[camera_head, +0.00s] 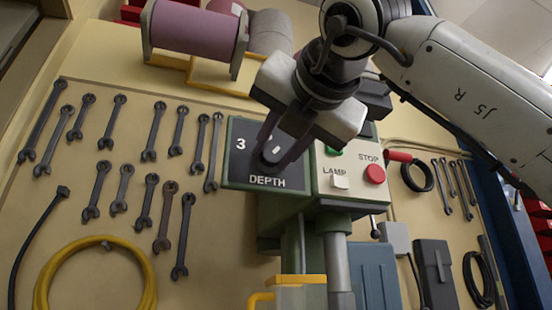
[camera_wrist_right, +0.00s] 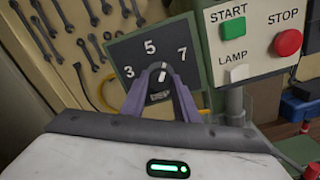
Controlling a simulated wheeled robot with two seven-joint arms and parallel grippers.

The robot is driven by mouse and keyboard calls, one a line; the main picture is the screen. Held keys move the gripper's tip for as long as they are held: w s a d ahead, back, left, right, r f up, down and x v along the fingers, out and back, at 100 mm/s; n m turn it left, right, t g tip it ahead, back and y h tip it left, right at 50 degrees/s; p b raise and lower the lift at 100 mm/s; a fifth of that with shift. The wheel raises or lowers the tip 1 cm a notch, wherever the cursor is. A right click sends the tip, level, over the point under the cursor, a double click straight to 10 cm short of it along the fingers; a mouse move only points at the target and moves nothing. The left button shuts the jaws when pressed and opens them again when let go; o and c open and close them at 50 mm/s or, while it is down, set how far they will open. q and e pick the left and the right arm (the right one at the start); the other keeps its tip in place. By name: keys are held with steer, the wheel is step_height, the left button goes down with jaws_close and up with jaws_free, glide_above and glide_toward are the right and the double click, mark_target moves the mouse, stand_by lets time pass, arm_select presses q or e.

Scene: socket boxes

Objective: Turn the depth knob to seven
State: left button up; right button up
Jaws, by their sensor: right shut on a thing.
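The depth knob (camera_head: 271,157) is dark with a white mark and sits on a dark panel (camera_head: 236,172) labelled DEPTH. The numbers 3, 5 and 7 show on the panel (camera_wrist_right: 128,52) in the right wrist view; in the head view the 5 and 7 are hidden behind my gripper. My right gripper (camera_head: 278,154) is shut on the knob, one finger on each side; its fingers also show in the right wrist view (camera_wrist_right: 161,82). The knob's white mark (camera_wrist_right: 162,68) points roughly up, near the 5; its exact angle is hard to tell. My left gripper is not in view.
Right of the knob, a pale panel (camera_head: 351,191) carries a green start button, a red stop button (camera_head: 375,174) and a white lamp switch (camera_head: 340,181). Several wrenches (camera_head: 155,131) hang on the board left of it. A yellow hose coil (camera_head: 143,270) hangs lower left.

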steer(key=m+b, duration=0.1)
steer(key=m, duration=0.3)
steer(key=shift+b, duration=0.3)
steer(key=shift+d+r, duration=0.1)
stand_by(0.4)
steer(key=o, duration=1.1)
steer(key=shift+c, duration=0.2)
steer(key=b+v, duration=0.1)
steer(key=v, duration=0.9)
steer(key=shift+s+b, duration=0.2)
steer(key=shift+b, duration=0.2)
